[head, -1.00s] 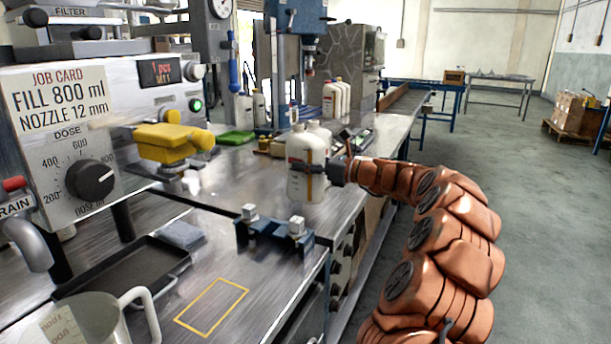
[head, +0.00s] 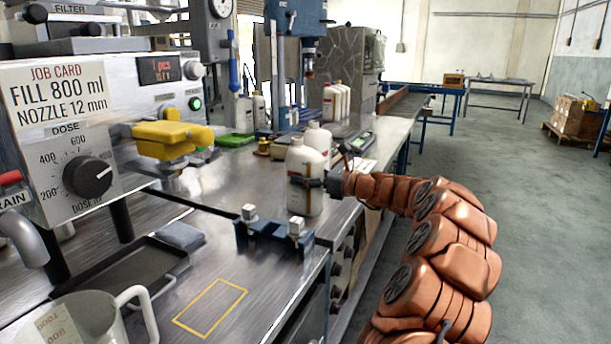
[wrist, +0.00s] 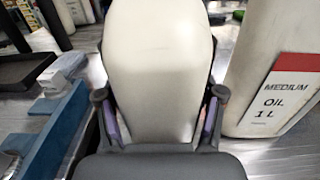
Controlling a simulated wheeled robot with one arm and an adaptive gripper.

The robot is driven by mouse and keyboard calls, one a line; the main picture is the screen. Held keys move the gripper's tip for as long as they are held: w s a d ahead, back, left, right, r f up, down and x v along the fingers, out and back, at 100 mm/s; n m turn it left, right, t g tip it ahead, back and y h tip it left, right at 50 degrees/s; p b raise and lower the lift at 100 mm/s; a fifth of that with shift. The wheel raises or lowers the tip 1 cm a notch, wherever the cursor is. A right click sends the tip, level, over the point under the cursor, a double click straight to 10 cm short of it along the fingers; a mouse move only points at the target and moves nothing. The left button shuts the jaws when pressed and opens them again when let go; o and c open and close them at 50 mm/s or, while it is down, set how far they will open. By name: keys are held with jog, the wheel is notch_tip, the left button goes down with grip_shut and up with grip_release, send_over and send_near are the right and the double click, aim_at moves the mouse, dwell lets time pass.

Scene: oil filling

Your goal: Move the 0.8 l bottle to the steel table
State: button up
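A white bottle (head: 304,160) stands upright in my gripper (head: 308,181) at the right edge of the steel-topped bench (head: 235,185). In the wrist view the bottle (wrist: 158,50) fills the space between the two fingers (wrist: 160,98), which lie against its sides. Its size label is hidden. I cannot tell whether its base touches the bench. A second white bottle (head: 319,138) stands just behind it; in the wrist view a bottle (wrist: 283,75) on the right has a "MEDIUM OIL 1 L" label. A grey metal-topped table (head: 502,80) stands at the far back.
A blue clamp fixture (head: 272,233) sits left of and nearer than the held bottle. The filling machine (head: 85,140), a dark tray (head: 125,280) and a measuring jug (head: 85,315) are on the left. More bottles (head: 335,100) stand farther back. The floor (head: 540,210) at right is clear.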

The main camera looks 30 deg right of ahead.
jog(key=shift+o, duration=1.4)
jog(key=shift+s+d+r, duration=0.15)
jog(key=shift+s, duration=0.05)
jog(key=p+v, duration=0.1)
jog(key=v, duration=1)
jog(key=shift+s, duration=0.25)
jog(key=shift+d, duration=0.2)
